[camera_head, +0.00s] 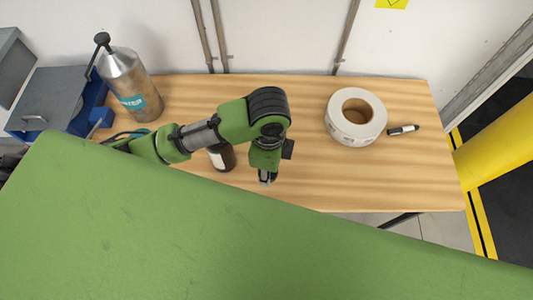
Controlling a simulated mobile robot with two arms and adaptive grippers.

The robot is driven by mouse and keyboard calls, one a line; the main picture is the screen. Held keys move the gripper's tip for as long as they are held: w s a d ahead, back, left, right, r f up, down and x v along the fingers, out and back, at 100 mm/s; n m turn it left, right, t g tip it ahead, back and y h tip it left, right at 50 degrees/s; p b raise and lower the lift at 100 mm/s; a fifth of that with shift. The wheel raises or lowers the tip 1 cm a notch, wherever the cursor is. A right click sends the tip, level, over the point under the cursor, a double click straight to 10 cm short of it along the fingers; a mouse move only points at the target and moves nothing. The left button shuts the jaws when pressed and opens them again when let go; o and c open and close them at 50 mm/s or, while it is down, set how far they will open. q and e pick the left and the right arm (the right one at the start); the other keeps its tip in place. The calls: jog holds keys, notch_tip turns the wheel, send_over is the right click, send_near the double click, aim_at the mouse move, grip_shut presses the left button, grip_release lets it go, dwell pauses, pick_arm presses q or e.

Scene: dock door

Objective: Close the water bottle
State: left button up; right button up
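A silver metal bottle (131,84) with a teal label stands at the back left of the wooden table. A black cap (102,39) on a thin dark strap shows above and left of its neck; whether it touches the neck is unclear. My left gripper (267,182) points down over the front middle of the table, well to the right of the bottle and apart from it. Its fingertips are small and close together, so open or shut cannot be told. I see nothing held in it. My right gripper is not in view.
A dark container with a pale label (222,158) is partly hidden behind my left arm. A blue and grey boxy device (53,101) sits left of the bottle. My green body covers the foreground.

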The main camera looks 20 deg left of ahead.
pick_arm(q)
jog(key=shift+s+d+r, duration=0.2)
jog(key=shift+s+r, duration=0.05)
jog(key=shift+s, duration=0.2)
jog(key=shift+s+d+r, duration=0.2)
jog(key=shift+s, duration=0.25)
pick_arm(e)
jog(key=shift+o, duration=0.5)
